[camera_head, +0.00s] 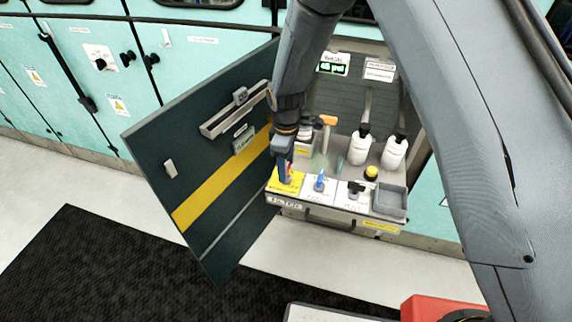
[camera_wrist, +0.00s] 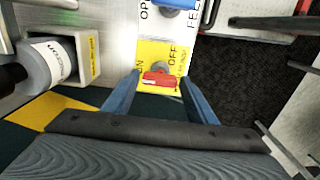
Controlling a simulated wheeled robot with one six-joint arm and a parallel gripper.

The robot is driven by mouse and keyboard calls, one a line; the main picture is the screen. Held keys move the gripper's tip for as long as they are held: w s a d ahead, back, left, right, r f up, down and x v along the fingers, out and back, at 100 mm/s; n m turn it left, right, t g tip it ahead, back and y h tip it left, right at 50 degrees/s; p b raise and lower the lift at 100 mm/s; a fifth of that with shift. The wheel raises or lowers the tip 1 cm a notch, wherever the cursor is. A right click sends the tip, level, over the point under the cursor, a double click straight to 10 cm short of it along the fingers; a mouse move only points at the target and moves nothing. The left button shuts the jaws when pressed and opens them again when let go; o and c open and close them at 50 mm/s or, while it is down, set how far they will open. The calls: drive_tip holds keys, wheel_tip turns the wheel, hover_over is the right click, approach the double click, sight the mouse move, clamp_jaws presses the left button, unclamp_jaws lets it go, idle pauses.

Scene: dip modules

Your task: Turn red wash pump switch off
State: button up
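The red wash pump switch (camera_wrist: 159,79) sits on a yellow plate (camera_wrist: 172,52) marked ON at the left and OFF at the right in the wrist view. Its red handle lies crosswise there. My gripper (camera_wrist: 161,84) is open, with one blue finger on each side of the red handle and gaps showing. In the head view my gripper (camera_head: 285,168) points down over the yellow plate (camera_head: 284,187) at the left end of the panel and hides most of the switch. I cannot tell for certain which mark the switch points to.
A blue switch (camera_head: 320,182) and a black switch (camera_head: 355,189) stand to the right, near a grey tray (camera_head: 390,201). White bottles (camera_head: 359,148), a yellow button (camera_head: 371,172) and an orange-topped item (camera_head: 327,121) are behind. An open dark door (camera_head: 205,160) stands close at the left.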

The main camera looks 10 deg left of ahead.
drive_tip(key=c, duration=0.7)
drive_tip(key=shift+o, duration=0.2)
drive_tip(key=shift+m, duration=0.3)
drive_tip(key=m, duration=0.3)
drive_tip(key=shift+m, duration=0.3)
drive_tip(key=m, duration=0.3)
drive_tip(key=shift+m, duration=0.3)
drive_tip(key=m, duration=1)
